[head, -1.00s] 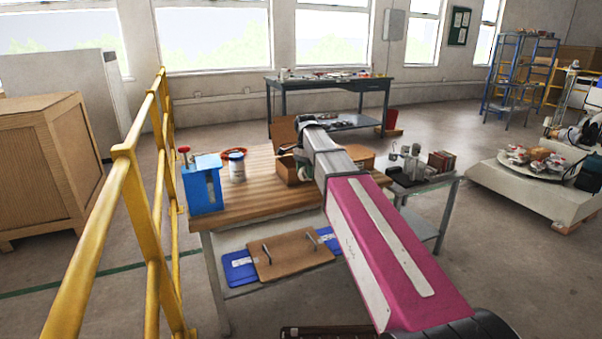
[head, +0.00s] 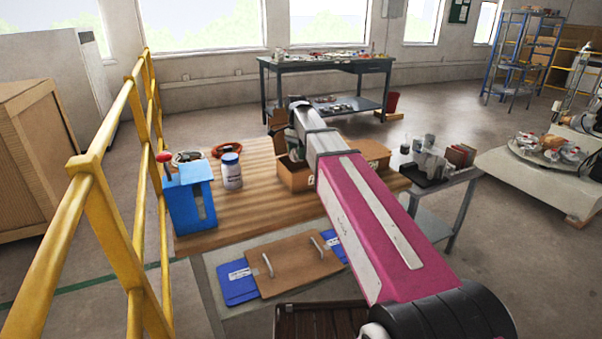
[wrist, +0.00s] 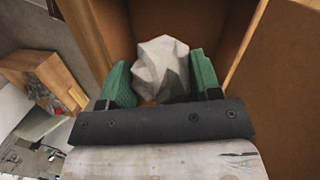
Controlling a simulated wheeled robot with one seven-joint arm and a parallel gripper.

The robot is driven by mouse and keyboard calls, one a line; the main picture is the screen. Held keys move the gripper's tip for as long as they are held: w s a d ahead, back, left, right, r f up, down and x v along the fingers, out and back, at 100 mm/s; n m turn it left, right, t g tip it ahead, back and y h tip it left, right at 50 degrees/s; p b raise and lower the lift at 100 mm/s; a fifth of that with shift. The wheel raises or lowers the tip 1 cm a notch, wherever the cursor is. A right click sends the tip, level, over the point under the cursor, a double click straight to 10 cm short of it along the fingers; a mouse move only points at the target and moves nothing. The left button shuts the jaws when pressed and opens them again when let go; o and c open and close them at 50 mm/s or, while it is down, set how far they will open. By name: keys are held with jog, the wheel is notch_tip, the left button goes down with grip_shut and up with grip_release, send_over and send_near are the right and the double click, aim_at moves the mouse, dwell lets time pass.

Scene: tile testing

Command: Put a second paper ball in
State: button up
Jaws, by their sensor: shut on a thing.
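My gripper (wrist: 161,62) is shut on a crumpled pale grey paper ball (wrist: 164,74), held between its green fingers in the wrist view. Brown cardboard walls of an open box (wrist: 212,22) surround the ball in that view; I cannot tell how deep the ball is. In the head view the open cardboard box (head: 296,180) stands on the wooden table, its flap raised. There my arm hides part of the box and most of my gripper, and the ball is not clear. I cannot see whether another ball lies in the box.
A second cardboard box (head: 368,152) stands to the right. A yellow railing (head: 95,215) runs along the left.

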notch_tip(320, 180, down, 9)
jog(key=shift+r, duration=0.2)
jog(key=shift+f, duration=0.1)
jog(key=o, duration=0.9)
jog(key=r, duration=0.3)
jog(key=w+r, duration=0.1)
jog(key=r, duration=0.3)
jog(key=w+r, duration=0.1)
jog(key=r, duration=0.3)
jog(key=shift+w+a, duration=0.1)
jog(key=shift+w+r, duration=0.1)
jog(key=shift+r, duration=0.4)
